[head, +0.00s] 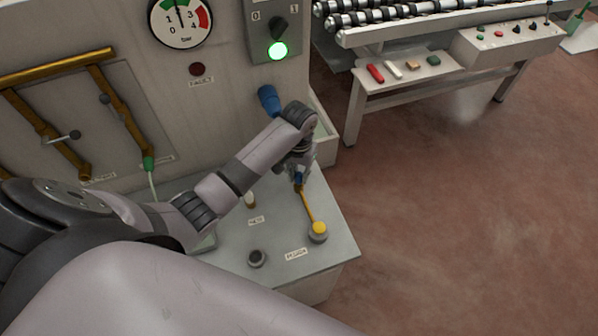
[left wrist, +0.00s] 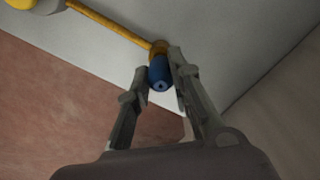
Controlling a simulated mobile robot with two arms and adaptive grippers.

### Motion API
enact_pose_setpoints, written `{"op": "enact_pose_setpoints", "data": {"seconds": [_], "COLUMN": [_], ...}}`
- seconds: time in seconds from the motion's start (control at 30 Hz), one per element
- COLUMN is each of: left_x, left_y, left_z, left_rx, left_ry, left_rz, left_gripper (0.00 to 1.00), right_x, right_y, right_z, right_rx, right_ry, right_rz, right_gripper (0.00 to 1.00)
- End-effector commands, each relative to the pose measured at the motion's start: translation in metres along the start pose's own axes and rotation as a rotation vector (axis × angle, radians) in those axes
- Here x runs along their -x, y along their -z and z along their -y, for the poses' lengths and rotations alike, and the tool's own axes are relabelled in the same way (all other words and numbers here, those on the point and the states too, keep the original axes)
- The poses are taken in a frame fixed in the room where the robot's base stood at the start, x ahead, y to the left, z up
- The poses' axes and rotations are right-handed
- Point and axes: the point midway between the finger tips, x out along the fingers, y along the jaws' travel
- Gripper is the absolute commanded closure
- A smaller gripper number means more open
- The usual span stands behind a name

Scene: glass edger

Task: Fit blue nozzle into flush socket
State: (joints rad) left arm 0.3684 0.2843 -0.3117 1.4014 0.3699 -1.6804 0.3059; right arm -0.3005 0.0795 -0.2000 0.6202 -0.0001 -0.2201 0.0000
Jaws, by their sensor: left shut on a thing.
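My left gripper (head: 298,172) is above the right side of the grey ledge. Its fingers (left wrist: 155,82) are shut on a blue nozzle (left wrist: 160,72), which has a small hole in its end. The nozzle (head: 298,180) shows partly below the gripper in the head view. An orange-yellow hose or rod (head: 307,206) runs from it to a round yellow fitting (head: 318,231) on the ledge. A dark round socket (head: 257,258) sits at the ledge's front; the labels are too small to read, so I cannot tell which socket is the flush one. My right gripper is out of view.
A larger blue cylinder (head: 268,98) sticks out of the machine panel. A small pale fitting (head: 250,199) stands on the ledge (head: 283,270), partly behind my arm. A green nozzle (head: 148,163) hangs at the left panel. A side table (head: 405,75) stands at the upper right; the floor is open.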

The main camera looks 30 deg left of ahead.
Motion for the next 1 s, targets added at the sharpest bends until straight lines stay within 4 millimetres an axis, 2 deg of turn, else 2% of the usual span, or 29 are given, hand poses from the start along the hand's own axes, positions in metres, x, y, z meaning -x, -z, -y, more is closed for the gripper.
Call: {"op": "enact_pose_setpoints", "data": {"seconds": [0.87, 0.9, 1.0], "left_x": [-0.023, -0.023, -0.022], "left_y": [-0.001, 0.0, 0.0], "left_z": [0.0, 0.0, 0.0], "left_rx": [0.0, 0.0, 0.0], "left_ry": [0.001, 0.001, 0.0], "left_rz": [0.002, 0.001, 0.001], "left_gripper": [1.0, 0.8, 0.73], "right_x": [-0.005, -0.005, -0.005], "right_y": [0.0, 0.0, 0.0], "right_z": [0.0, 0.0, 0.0], "right_rx": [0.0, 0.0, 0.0], "right_ry": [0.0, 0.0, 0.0], "right_rz": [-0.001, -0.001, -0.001], "right_gripper": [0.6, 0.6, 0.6]}}
